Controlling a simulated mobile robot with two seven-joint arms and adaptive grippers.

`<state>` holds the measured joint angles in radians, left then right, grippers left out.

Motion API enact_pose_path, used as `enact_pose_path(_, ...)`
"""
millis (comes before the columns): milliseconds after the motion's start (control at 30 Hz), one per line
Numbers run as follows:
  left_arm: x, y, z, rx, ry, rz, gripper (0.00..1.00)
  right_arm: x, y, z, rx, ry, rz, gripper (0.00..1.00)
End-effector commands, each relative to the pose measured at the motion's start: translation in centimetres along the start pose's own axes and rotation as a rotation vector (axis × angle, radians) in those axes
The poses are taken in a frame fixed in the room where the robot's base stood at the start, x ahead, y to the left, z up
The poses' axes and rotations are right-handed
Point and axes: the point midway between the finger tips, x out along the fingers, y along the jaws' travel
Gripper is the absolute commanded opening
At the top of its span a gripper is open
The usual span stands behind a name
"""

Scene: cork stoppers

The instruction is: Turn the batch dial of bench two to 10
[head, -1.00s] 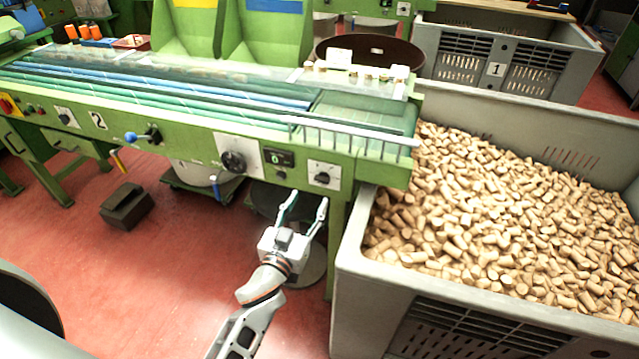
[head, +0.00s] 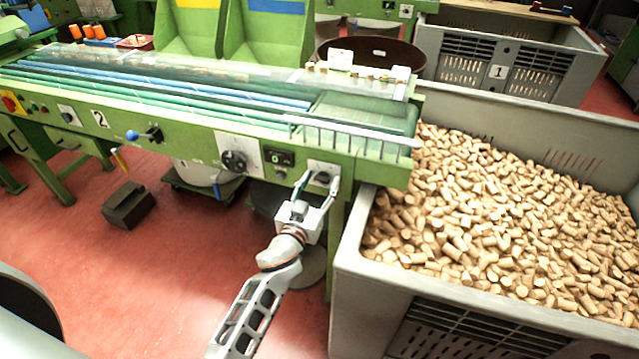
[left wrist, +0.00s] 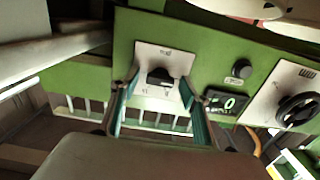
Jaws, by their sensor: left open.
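Bench two (head: 100,119) is the green machine with a "2" plate on its front. Near its right end is a small dial, a black knob (head: 322,178) on a white plate, partly hidden by my fingers in the head view. In the left wrist view the dial (left wrist: 160,77) shows clearly, but its markings are too small to read. My left gripper (head: 318,181) is open, with one finger on either side of the dial. The left wrist view shows the fingers (left wrist: 158,100) apart, with nothing between them touching visibly. A small display (left wrist: 228,104) beside it reads 0.
A grey crate (head: 350,262) full of corks stands close on the right.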

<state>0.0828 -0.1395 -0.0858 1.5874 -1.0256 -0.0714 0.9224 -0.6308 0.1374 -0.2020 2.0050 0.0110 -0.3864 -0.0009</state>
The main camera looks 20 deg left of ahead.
Motion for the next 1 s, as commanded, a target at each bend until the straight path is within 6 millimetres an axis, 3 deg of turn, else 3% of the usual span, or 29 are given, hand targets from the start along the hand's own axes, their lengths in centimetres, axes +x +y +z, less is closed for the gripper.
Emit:
enact_pose_path(33,-0.01,-0.01,0.0,0.0,0.0,0.0,0.38,-0.01,0.08,0.02,-0.001,0.0,0.001,0.4)
enact_pose_path(133,-0.02,-0.01,0.0,0.0,0.0,0.0,0.12,-0.03,0.16,0.06,-0.001,-0.001,0.002,0.4)
enact_pose_path(167,-0.02,-0.01,0.0,0.0,0.0,0.0,0.07,-0.04,0.17,0.07,-0.002,-0.001,0.002,0.4)
enact_pose_path(567,-0.04,0.0,0.01,0.046,0.0,0.0,0.07,-0.23,0.02,0.45,-0.002,-0.007,-0.001,0.4)
enact_pose_path(1000,-0.05,0.04,0.05,0.374,0.0,0.0,0.07,-0.09,-0.14,0.53,-0.003,-0.007,-0.003,0.4)
